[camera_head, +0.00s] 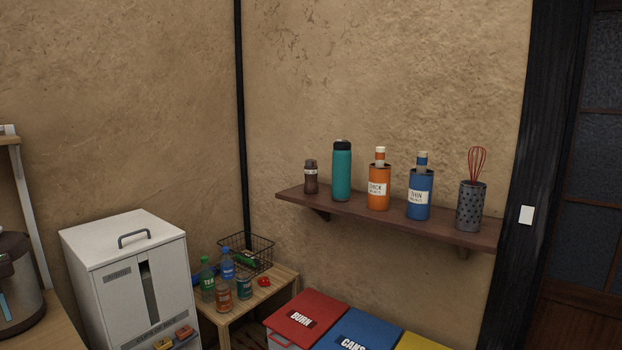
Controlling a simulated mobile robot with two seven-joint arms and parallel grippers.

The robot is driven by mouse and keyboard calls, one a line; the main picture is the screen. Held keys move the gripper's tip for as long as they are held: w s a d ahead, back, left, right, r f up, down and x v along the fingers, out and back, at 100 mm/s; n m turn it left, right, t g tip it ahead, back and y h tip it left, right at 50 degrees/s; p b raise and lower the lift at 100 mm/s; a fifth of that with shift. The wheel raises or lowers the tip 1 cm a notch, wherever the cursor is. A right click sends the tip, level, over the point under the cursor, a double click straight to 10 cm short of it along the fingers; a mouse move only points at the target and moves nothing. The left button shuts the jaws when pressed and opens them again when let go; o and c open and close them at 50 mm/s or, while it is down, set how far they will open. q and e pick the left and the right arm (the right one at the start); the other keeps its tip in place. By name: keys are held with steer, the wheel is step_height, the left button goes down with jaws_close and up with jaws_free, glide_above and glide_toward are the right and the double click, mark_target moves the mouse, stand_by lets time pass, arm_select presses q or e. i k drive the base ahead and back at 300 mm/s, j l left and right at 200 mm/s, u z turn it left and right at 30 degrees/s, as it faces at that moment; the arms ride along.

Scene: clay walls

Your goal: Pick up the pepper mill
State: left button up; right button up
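The likely pepper mill (311,177) is a small dark brown, upright item at the left end of the wall shelf (400,222). A teal bottle with a black cap (342,171) stands close to its right. Neither of my grippers is in the head view.
An orange bottle (378,187), a blue bottle (419,194) and a grey holder with a red whisk (470,206) share the shelf. Below are lidded bins (308,318), a small wooden table (283,283) with bottles, cans and a wire basket (262,247), and a white cabinet (125,245).

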mark_target(311, 185)
steer(key=i+l, duration=0.1)
steer(key=i, duration=0.65)
steer(key=u, duration=1.2)
